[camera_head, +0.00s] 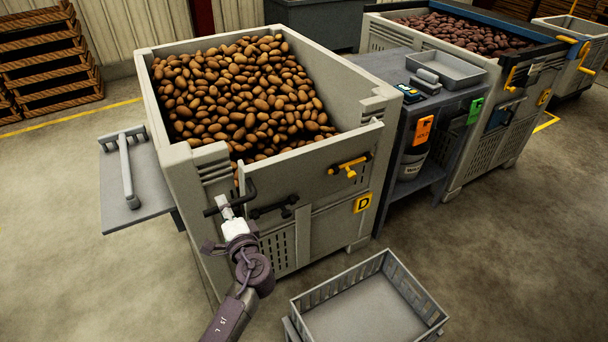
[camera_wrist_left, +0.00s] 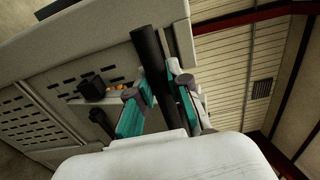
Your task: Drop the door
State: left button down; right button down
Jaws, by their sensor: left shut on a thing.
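The large grey bin (camera_head: 180,165) is full of brown potatoes (camera_head: 245,95). Its front door panel (camera_head: 310,180) is upright, with a yellow-handled latch (camera_head: 349,166) at the right and a black latch (camera_head: 274,207) at the left. A black bent handle (camera_head: 250,188) sticks out at the door's left end. My left gripper (camera_head: 226,207) is at this handle. In the left wrist view, the teal-padded fingers (camera_wrist_left: 160,98) are shut on the black bar (camera_wrist_left: 147,52), one on each side. My right gripper is out of view.
A side shelf (camera_head: 125,195) juts out left. A grey stand (camera_head: 385,70) with a tray (camera_head: 450,68) is right of the bin, beside a second bin (camera_head: 475,160). Open floor lies at left and right.

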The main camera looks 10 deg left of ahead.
pick_arm(q)
jog(key=s+d+f+b, duration=0.2)
jog(key=s, duration=0.1)
jog(key=shift+s+d+f, duration=0.2)
jog(key=shift+d+f, duration=0.05)
jog(key=shift+f, duration=0.05)
jog(key=c, duration=0.5)
grip_release()
jog(key=shift+r, duration=0.1)
